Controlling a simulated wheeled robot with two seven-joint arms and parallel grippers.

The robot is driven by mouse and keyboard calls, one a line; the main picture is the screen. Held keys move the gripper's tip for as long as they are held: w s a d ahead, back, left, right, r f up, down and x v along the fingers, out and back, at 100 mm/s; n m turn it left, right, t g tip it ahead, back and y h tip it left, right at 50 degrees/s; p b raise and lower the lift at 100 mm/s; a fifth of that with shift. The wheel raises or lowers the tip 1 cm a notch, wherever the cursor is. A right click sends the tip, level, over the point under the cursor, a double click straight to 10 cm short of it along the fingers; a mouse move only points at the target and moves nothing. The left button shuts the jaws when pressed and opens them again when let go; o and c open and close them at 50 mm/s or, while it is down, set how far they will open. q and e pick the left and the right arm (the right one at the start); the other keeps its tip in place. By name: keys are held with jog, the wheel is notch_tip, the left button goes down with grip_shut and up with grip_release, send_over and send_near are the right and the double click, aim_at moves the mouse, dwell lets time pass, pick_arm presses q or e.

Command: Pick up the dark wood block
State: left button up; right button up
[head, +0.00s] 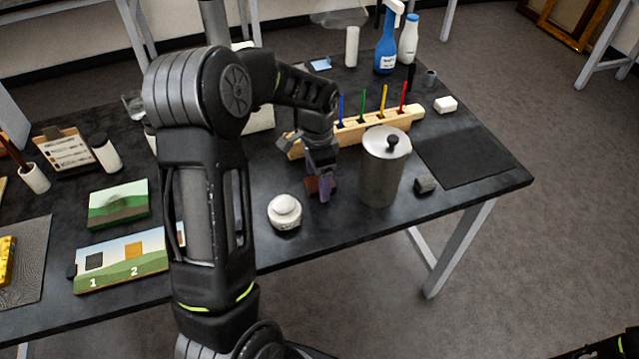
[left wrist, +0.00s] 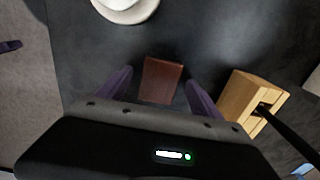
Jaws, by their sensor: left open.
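The dark wood block (left wrist: 162,79) is reddish brown and sits on the black table. In the left wrist view it lies between the two purple fingers of my left gripper (left wrist: 160,92), with a gap on each side. In the head view the block (head: 312,185) shows just in front of the rack, partly hidden by my left gripper (head: 321,187), which points down over it. My left gripper is open and holds nothing.
A white lidded jar (head: 284,212) stands left of the block and a metal canister (head: 383,170) right of it. A wooden rack (head: 361,127) with coloured sticks is behind. A small dark grey block (head: 425,184) lies near the table's right front.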

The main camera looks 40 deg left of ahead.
pick_arm(q)
jog(key=shift+c, duration=0.2)
jog(key=c, duration=1.4)
notch_tip(320, 180, up, 10)
jog(key=shift+r+b, duration=0.1)
jog(key=shift+b, duration=0.65)
